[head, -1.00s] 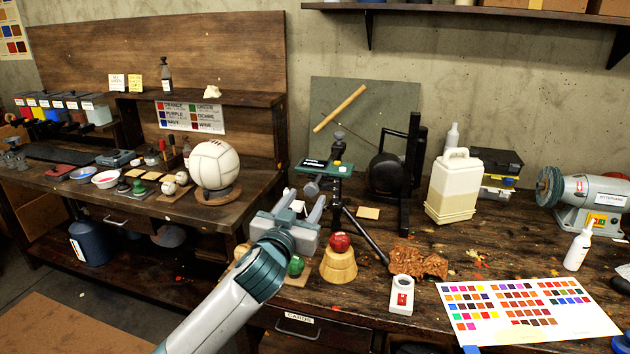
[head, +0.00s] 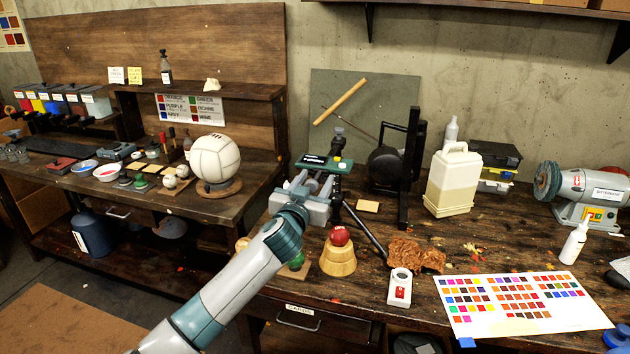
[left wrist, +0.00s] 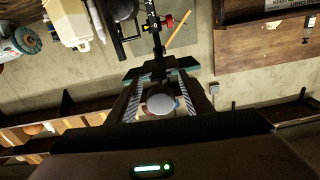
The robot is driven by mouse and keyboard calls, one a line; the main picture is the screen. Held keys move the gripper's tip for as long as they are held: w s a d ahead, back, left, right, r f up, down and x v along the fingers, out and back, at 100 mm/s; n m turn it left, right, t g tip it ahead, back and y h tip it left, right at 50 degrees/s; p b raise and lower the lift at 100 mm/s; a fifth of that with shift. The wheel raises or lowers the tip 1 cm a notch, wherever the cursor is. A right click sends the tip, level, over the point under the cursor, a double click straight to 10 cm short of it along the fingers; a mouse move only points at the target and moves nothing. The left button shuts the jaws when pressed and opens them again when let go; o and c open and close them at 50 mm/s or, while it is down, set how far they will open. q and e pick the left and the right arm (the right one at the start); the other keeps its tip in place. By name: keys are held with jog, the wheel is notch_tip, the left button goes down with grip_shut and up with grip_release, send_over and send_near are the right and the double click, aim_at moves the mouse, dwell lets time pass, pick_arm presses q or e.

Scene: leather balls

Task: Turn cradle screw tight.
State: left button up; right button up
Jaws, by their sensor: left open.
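A dark stand with a green top plate (head: 343,166) stands at the left end of the right-hand bench. A round grey knob (left wrist: 160,104), which looks like the cradle screw, sits between my left gripper's fingers in the left wrist view. My left gripper (head: 313,184) is open and reaches the front of the stand, just below the green plate. Its fingers lie on either side of the knob, and I cannot tell whether they touch it. In the head view the gripper largely hides the knob. My right gripper is not in view.
A red ball (head: 340,236) on a wooden block (head: 338,259) and a green ball (head: 296,261) are close to my left arm. A black frame (head: 408,170) and a white jug (head: 452,180) stand to the right. A colour chart (head: 522,305) lies at the front right.

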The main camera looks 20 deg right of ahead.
pick_arm(q)
jog(key=c, duration=1.1)
jog(key=shift+o, duration=0.2)
jog(key=shift+m, duration=1.2)
jog(key=o, duration=1.1)
jog(key=shift+c, duration=0.2)
